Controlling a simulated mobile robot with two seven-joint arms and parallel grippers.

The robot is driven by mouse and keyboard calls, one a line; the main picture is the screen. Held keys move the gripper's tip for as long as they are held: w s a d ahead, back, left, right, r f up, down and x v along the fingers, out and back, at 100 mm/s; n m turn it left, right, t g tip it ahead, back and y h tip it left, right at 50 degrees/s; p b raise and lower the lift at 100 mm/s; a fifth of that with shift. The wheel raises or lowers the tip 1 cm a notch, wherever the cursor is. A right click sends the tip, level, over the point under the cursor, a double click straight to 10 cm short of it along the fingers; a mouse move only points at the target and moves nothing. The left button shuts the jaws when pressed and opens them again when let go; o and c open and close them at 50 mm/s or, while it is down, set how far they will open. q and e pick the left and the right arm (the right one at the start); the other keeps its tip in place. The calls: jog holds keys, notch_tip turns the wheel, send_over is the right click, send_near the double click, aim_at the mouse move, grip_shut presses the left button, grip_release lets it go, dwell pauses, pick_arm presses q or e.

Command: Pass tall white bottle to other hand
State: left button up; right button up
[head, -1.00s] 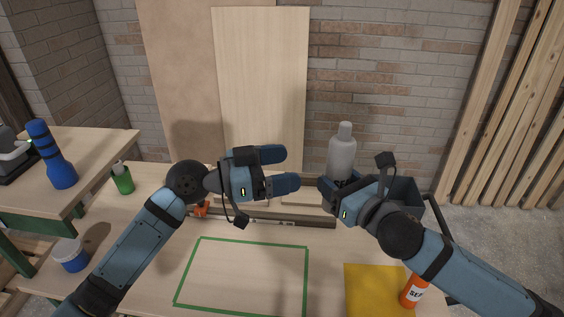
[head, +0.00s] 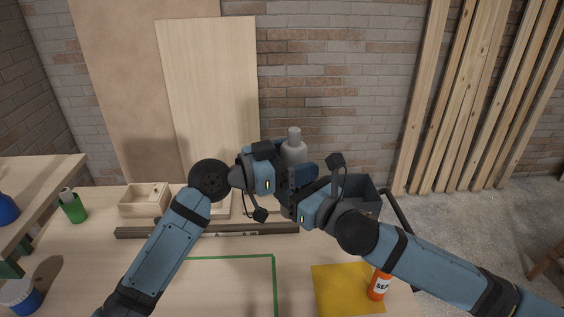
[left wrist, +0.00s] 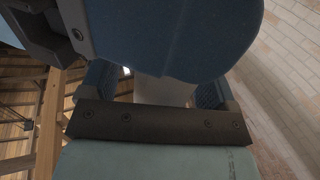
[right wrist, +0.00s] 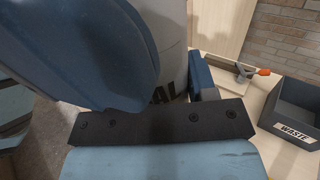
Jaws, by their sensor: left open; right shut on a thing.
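The tall white bottle (head: 294,152) is upright, its pale cap and shoulder showing above my grippers in the head view. My right gripper (head: 298,196) is shut on its lower part. In the right wrist view the bottle (right wrist: 174,50) stands between the fingers with dark letters partly showing. My left gripper (head: 286,164) is open, with its fingers around the bottle's upper part, above the right gripper. In the left wrist view a pale strip of the bottle (left wrist: 163,90) shows between the fingers. Whether the left fingers touch it is hidden.
A dark waste bin (head: 360,192) stands just behind my right gripper; its label shows in the right wrist view (right wrist: 296,132). An orange bottle (head: 379,285) is by a yellow sheet (head: 335,290).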

pick_arm(q)
jog(key=shift+d, duration=0.1)
jog(key=c, duration=1.2)
pick_arm(e)
jog(key=o, duration=1.2)
